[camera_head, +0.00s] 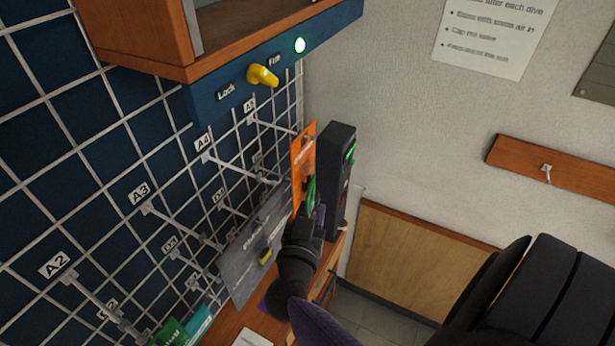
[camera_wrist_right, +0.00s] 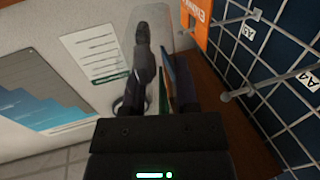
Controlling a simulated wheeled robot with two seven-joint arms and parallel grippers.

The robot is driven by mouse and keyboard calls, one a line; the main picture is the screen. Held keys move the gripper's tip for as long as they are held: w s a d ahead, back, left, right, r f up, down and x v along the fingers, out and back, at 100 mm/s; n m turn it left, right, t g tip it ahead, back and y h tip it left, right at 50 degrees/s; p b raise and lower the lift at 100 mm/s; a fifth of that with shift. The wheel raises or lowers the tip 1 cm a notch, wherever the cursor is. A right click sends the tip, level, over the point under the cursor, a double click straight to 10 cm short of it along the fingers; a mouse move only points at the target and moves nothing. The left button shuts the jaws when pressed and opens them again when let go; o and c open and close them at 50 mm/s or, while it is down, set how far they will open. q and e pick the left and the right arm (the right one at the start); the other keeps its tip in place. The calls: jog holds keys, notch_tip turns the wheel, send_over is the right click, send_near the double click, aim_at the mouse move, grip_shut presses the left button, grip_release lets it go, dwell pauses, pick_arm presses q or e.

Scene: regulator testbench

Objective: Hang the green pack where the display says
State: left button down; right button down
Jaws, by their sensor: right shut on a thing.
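My right gripper (camera_head: 312,205) is shut on a thin green pack (camera_head: 310,195), seen nearly edge-on in the head view. In the right wrist view the green pack (camera_wrist_right: 163,92) stands between the two fingers (camera_wrist_right: 160,85); its face is hidden. The gripper is in front of the grid wall, close to an orange pack (camera_head: 303,158) and a grey pack (camera_head: 252,250). Hooks labelled A2 (camera_head: 85,293), A3 (camera_head: 180,225) and A4 (camera_head: 235,168) stick out from the grid. No readable display text shows. My left gripper is out of view.
Green and teal packs (camera_head: 195,322) are at the lower left. A wooden rail (camera_head: 560,168) is on the right wall.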

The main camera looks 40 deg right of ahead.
jog(key=w+a+f+b, duration=0.1)
jog(key=w+a+b, duration=0.2)
jog(key=w+b, duration=0.4)
jog(key=shift+w+a+f, duration=0.25)
jog(key=shift+w+a, duration=0.1)
jog(key=shift+w, duration=0.65)
